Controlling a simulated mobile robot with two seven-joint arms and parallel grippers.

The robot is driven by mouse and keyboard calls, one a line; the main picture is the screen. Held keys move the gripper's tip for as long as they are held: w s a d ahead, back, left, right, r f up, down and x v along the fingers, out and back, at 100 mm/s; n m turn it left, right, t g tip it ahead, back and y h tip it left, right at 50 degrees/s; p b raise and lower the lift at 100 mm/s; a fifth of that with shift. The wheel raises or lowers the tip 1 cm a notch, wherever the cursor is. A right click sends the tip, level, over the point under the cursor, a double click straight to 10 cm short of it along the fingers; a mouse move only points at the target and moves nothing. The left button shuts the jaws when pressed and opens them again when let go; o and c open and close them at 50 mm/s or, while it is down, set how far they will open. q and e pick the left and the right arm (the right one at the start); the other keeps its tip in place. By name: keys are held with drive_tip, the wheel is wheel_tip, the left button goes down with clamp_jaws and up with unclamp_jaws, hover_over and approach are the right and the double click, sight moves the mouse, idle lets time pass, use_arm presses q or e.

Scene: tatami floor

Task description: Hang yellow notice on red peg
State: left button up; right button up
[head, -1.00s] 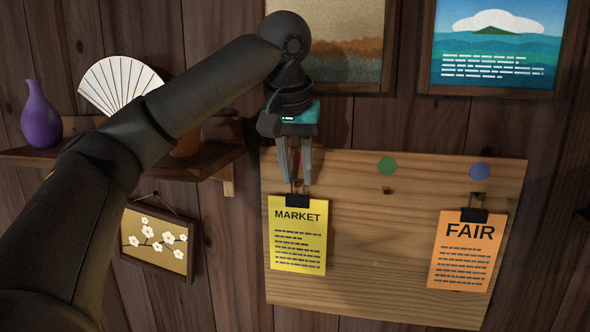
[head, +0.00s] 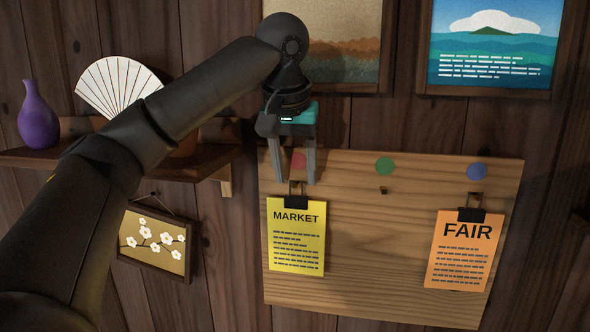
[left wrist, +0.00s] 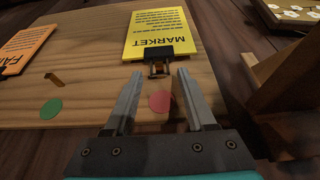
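The yellow notice (head: 297,240), marked MARKET, hangs flat against the wooden board from a black clip (head: 296,202) with a wire loop. The loop appears to be on the peg below the red dot (head: 298,160); the peg itself is hard to make out. The notice also shows in the left wrist view (left wrist: 160,32), with the clip and loop (left wrist: 159,66) just beyond my fingertips. My left gripper (head: 296,180) is open, its fingers on either side of the red dot, above the clip and apart from it. My right gripper is out of view.
The wooden board (head: 370,260) also bears a green dot (head: 385,166) over an empty peg (head: 383,191), and a blue dot (head: 477,171) above an orange FAIR notice (head: 465,250). A shelf (head: 200,167) with a purple vase (head: 38,118) and fan (head: 115,88) is left of the board.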

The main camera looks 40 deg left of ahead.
use_arm(q)
drive_tip(key=shift+o, duration=0.6)
drive_tip(key=shift+r, duration=0.25)
drive_tip(key=v, duration=1.4)
drive_tip(key=shift+s+r, duration=0.3)
drive_tip(key=shift+d, duration=0.1)
